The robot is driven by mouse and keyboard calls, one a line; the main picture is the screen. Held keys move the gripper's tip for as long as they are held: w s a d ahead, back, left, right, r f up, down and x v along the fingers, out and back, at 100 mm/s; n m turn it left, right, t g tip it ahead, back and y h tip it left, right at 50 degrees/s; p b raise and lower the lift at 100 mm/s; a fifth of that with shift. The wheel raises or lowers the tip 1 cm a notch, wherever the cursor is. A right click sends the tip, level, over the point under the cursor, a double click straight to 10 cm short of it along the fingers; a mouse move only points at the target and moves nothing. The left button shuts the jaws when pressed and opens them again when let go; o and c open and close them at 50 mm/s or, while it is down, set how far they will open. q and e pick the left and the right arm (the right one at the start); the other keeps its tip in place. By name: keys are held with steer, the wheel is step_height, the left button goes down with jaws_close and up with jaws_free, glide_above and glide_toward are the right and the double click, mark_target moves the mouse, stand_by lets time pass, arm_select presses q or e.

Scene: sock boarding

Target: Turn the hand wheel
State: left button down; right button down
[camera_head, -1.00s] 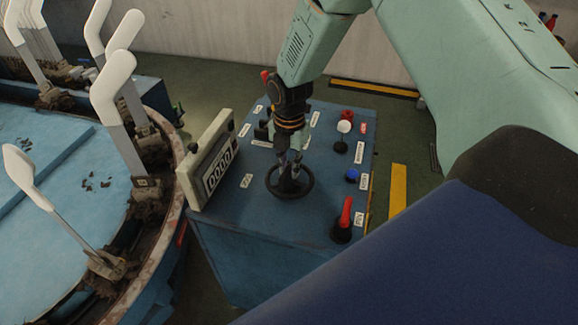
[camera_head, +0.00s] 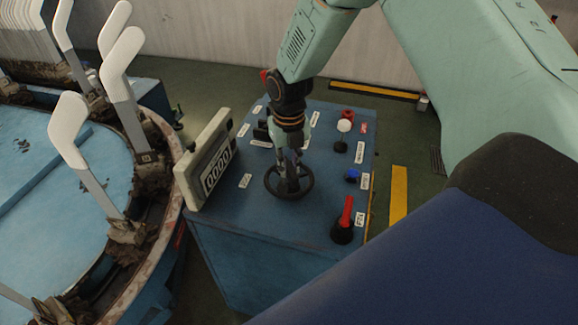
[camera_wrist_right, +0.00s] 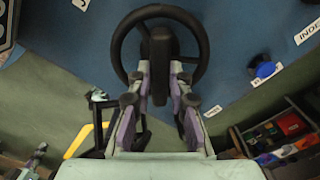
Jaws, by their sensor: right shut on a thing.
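The black hand wheel (camera_head: 272,190) lies flat on top of the blue control box (camera_head: 260,225) in the head view. It also shows in the right wrist view (camera_wrist_right: 120,40), with an upright black handle (camera_wrist_right: 159,60) on it. My right gripper (camera_head: 291,170) points down at the wheel from above. In the wrist view its two fingers (camera_wrist_right: 159,95) stand on either side of the handle and are shut on it. The fingers hide part of the wheel in the head view.
A red lever (camera_head: 346,212), a blue button (camera_head: 352,176) and other knobs sit on the right side. A round blue table (camera_head: 30,215) with white sock boards (camera_head: 122,70) stands at left.

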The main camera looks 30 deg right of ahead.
mark_target(289, 167)
steer(key=shift+w+d+r+n+b, duration=0.15)
steer(key=shift+w+n+b, duration=0.1)
steer(key=shift+n+b, duration=0.5)
steer(key=c, duration=1.6)
jaws_free()
steer(key=shift+c, duration=0.2)
steer(key=o, duration=0.4)
steer(key=shift+s, duration=0.2)
step_height(289, 167, up, 12)
steer(key=shift+f, duration=0.1)
